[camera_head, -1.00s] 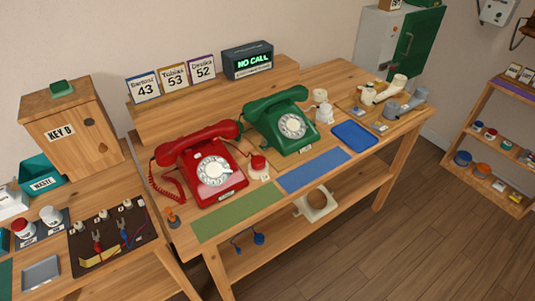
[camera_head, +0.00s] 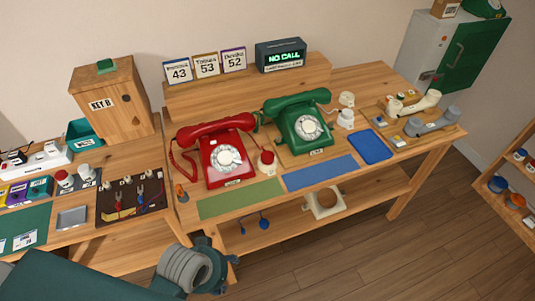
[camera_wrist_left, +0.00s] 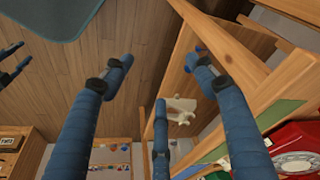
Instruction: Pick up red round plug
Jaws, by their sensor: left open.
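The red round plug (camera_head: 267,157) sits upright on a small white base on the workbench, right of the red dial phone (camera_head: 225,155). My left gripper (camera_head: 227,268) is low at the bottom of the head view, in front of the bench and well apart from the plug. In the left wrist view its blue fingers (camera_wrist_left: 160,75) are spread open with nothing between them. The red phone shows at that view's right edge; I cannot make out the plug there. Dark finger-like shapes at its left edge may be my right gripper (camera_wrist_left: 12,68), too cut off to judge.
A green mat (camera_head: 240,197) and a blue mat (camera_head: 320,172) lie at the bench front. The green phone (camera_head: 298,125) stands right of the plug. A lower shelf (camera_head: 290,225) holds a cream bracket. The side table (camera_head: 115,233) is at left.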

